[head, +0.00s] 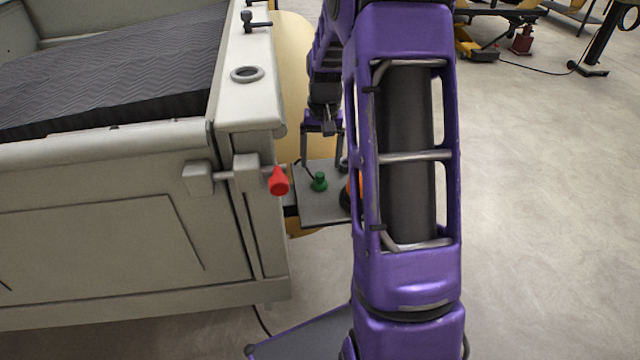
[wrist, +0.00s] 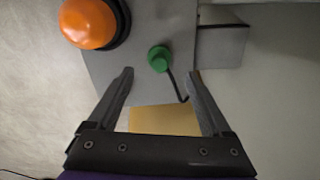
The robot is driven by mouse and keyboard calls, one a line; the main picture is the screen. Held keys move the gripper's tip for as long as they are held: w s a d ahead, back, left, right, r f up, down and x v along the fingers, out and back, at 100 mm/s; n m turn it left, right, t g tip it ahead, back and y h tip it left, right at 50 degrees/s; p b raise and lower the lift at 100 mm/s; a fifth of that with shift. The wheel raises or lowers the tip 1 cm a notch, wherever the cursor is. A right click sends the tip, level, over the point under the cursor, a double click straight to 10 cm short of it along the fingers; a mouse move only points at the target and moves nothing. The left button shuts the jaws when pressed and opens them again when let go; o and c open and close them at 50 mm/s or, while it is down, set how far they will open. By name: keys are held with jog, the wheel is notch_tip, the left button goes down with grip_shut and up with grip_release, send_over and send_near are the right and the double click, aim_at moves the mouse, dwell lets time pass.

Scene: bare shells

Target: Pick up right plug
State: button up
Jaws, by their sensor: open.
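A small green plug-like piece (head: 320,181) stands on a grey plate (head: 312,210) beside the vehicle's corner. A larger orange dome on a black base (head: 352,190) sits to its right, mostly hidden by my arm. In the wrist view the green piece (wrist: 158,58) has a thin dark cord, and the orange dome (wrist: 88,22) is at upper left. I cannot tell for sure which is the right plug. My gripper (head: 322,160) is open and empty, above the plate. In the wrist view the green piece shows just beyond the gap between the fingertips (wrist: 161,74).
A pale truck bed (head: 100,240) fills the left, with a red-tipped latch (head: 278,181) near the plate. A ring (head: 247,74) lies on its rim. A yellow surface (wrist: 165,120) shows below the plate's edge. Open floor (head: 540,220) lies at right.

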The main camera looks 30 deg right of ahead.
aim_at(321, 173)
jog(key=shift+f+b, duration=0.5)
jog(key=shift+f, duration=2.6)
jog(key=shift+c, duration=0.2)
grip_shut()
jog(key=shift+r, duration=0.1)
